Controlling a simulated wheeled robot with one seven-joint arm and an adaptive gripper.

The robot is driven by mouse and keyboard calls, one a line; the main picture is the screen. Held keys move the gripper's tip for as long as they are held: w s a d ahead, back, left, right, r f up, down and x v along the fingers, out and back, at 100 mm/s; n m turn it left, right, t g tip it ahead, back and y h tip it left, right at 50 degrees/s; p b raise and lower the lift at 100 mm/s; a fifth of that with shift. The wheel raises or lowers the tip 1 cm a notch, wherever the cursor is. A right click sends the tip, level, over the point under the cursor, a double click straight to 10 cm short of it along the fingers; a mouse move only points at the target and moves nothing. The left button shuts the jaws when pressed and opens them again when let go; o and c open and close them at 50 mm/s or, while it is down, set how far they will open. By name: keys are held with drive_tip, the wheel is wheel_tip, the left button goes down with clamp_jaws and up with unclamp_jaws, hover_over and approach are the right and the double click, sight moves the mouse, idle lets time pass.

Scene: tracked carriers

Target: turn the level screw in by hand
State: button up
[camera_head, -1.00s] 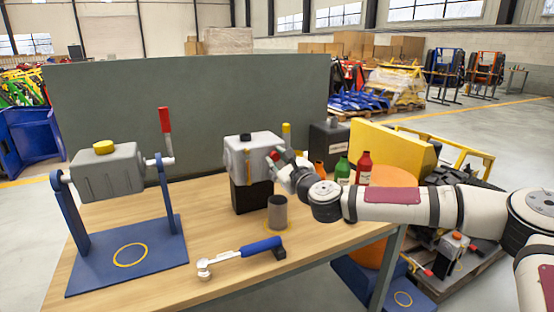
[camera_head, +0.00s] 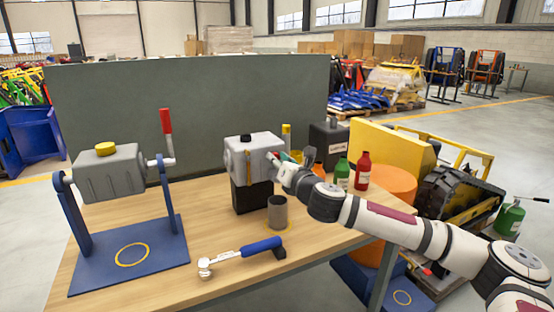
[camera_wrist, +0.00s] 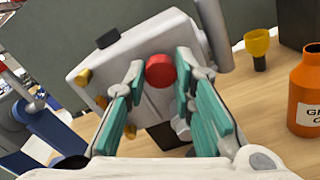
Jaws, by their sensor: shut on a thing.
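The level screw shows as a round red head (camera_wrist: 160,71) on the side face of a light grey housing (camera_wrist: 112,62). In the head view the housing (camera_head: 248,152) stands on a black block on the bench, and the screw is mostly hidden by my gripper. My gripper (camera_head: 279,160) reaches the housing's right side. In the wrist view its teal-padded fingers (camera_wrist: 160,68) stand on either side of the red head, shut on it. The screw's shank and depth are hidden.
The wooden bench (camera_head: 225,225) also carries a grey metal cup (camera_head: 277,212), a blue-handled wrench (camera_head: 240,256) and a grey drum on a blue stand (camera_head: 130,256). Green (camera_head: 341,172) and red (camera_head: 363,171) bottles and an orange bottle (camera_wrist: 306,92) stand close by the arm.

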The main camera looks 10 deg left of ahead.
drive_tip(key=o, duration=0.9)
drive_tip(key=shift+o, duration=0.2)
